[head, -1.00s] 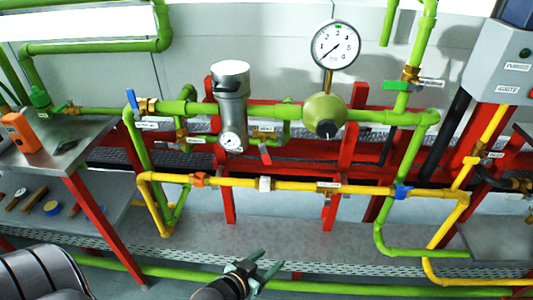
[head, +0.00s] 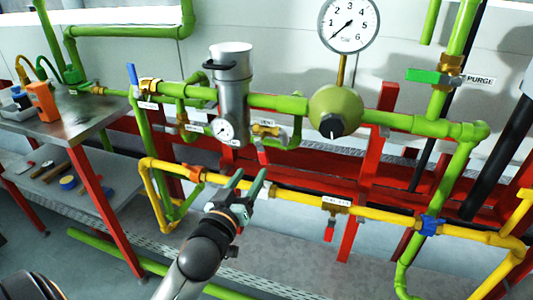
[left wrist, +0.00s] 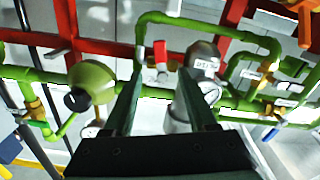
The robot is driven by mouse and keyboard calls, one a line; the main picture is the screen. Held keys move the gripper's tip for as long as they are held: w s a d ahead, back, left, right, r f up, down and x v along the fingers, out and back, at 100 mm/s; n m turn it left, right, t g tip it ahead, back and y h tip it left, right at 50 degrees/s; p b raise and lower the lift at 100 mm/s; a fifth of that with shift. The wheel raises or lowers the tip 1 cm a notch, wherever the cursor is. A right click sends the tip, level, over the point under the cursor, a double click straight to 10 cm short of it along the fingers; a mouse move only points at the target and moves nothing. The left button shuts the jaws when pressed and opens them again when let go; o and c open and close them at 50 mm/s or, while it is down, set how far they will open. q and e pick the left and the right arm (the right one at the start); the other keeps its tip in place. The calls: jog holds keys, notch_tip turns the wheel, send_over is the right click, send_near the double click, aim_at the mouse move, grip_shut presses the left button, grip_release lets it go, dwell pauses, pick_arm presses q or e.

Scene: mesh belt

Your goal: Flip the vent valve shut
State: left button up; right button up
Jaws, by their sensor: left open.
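The vent valve (head: 265,131) is a brass body under a white VENT label, between the silver filter cylinder (head: 231,80) and a green riser. A red lever (head: 263,155) hangs below it, partly hard to make out. In the left wrist view a red lever (left wrist: 160,50) shows beyond the fingertips, with a white label beside it. My left gripper (head: 247,178) is open and empty, below the valve and in front of the yellow pipe. It also shows in the left wrist view (left wrist: 162,78), its fingers apart around nothing. My right gripper is not in view.
The yellow pipe (head: 285,196) runs across at gripper height. A pressure gauge (head: 348,24) and green regulator (head: 335,110) stand right of the valve. A green-handled purge valve (head: 430,76) is farther right. A steel table (head: 90,118) stands left.

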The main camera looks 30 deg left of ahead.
aim_at(263, 153)
pick_arm(q)
jog(key=b+x, duration=0.1)
jog(key=x, duration=1.1)
jog(key=shift+w+a, duration=0.2)
grip_shut()
dwell(0.4)
